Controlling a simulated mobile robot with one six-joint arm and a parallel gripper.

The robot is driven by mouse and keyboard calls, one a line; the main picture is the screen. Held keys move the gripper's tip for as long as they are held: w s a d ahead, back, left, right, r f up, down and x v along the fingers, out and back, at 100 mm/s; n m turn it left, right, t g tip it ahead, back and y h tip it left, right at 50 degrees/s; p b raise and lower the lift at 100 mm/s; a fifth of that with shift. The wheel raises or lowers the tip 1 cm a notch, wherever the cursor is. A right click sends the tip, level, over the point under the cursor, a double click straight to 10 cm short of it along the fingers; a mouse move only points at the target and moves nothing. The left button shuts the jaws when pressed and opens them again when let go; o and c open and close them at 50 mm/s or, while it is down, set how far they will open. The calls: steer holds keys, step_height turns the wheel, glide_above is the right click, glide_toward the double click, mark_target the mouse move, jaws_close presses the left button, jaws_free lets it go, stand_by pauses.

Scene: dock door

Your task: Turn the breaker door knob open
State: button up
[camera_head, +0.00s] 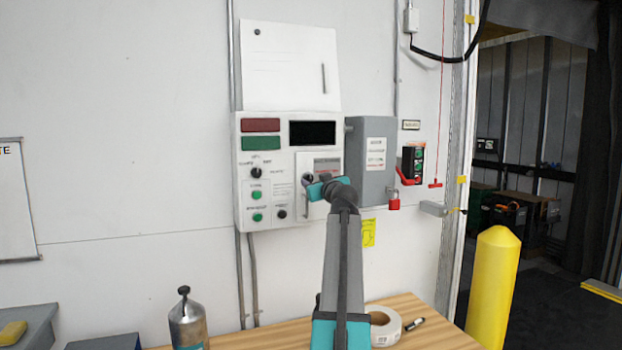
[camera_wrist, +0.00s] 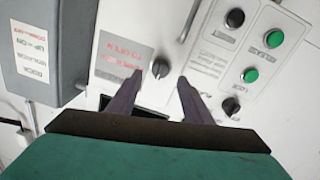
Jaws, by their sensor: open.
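The breaker door knob (camera_wrist: 161,69) is a small dark knob on a pale panel, beside a grey label with red lettering (camera_wrist: 122,60) in the wrist view. My gripper (camera_wrist: 160,80) is open, its two dark fingers on either side of the knob's position, tips close to it. I see no clear contact, and the gap in depth is hard to judge. In the head view my gripper (camera_head: 315,179) is at the control box (camera_head: 292,238), in front of its small door, and the knob cannot be made out behind it.
Black selector knobs (camera_wrist: 235,18) and green buttons (camera_wrist: 251,75) sit beside the door. A grey switch box (camera_head: 376,190) with a red padlock (camera_head: 394,201) adjoins on the right. Below are a wooden table (camera_head: 430,318), a tape roll (camera_head: 382,326) and a metal bottle (camera_head: 186,322).

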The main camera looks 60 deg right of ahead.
mark_target(311, 178)
steer(key=shift+p+x, duration=0.5)
steer(key=shift+x, duration=1.7)
steer(key=shift+s, duration=0.1)
steer(key=c, duration=1.1)
